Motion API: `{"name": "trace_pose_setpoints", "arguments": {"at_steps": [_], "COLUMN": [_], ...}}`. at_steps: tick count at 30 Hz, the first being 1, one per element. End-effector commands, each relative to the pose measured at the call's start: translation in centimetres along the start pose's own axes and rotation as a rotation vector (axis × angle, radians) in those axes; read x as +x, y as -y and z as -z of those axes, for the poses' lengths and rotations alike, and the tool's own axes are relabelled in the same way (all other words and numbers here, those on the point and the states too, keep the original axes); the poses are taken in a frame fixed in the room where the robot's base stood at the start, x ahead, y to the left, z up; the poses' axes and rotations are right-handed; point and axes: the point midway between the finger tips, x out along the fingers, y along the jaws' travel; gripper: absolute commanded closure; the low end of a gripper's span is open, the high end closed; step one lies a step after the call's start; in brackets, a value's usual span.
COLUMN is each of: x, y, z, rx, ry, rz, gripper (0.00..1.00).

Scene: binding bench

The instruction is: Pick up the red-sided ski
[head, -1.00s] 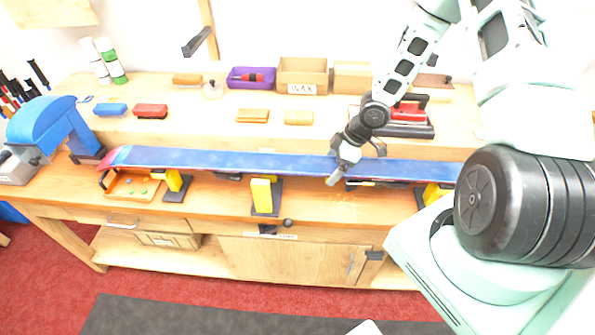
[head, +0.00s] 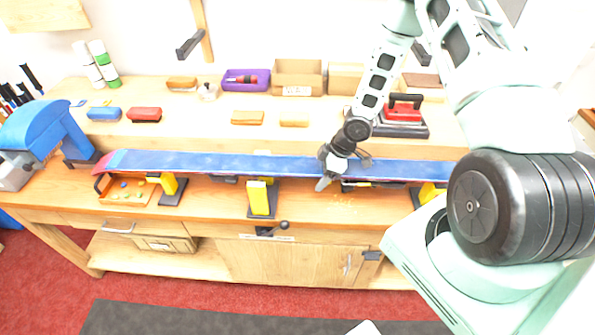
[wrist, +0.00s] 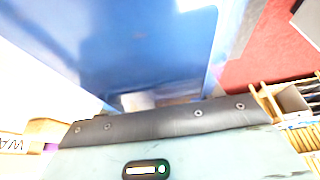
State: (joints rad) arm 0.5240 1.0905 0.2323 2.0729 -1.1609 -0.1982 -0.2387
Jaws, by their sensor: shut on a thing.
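The ski (head: 230,165) lies lengthwise along the bench, its blue base facing up. Red shows at its left tip and along the near edge. It lies across several yellow-topped supports; I cannot tell whether it is clear of them. My gripper (head: 343,170) comes down from above and is shut on the ski right of its middle, one finger at the near edge and one at the far edge. In the wrist view the blue base (wrist: 140,45) fills the upper middle, close to the gripper's palm. The ski's right end is hidden behind my arm.
A blue clamp-like machine (head: 40,125) stands at the left end. An orange tray (head: 125,190) sits under the ski's left part. A red iron (head: 403,110), a purple box (head: 246,80), cardboard boxes (head: 297,75) and brushes (head: 144,114) stand behind.

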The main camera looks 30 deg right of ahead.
Motion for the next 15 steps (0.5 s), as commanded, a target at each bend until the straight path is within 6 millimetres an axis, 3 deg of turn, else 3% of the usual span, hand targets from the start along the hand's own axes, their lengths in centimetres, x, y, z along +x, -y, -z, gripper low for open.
{"name": "trace_pose_setpoints", "arguments": {"at_steps": [10,14,15], "x": [-1.7,-4.0,-4.9], "y": [-0.1,-0.2,-0.2], "z": [0.8,1.7,2.1], "rx": [0.001,0.002,0.004], "ry": [-0.006,-0.007,-0.006], "rz": [-0.003,-0.005,-0.005], "gripper": [0.63,0.77,0.77]}}
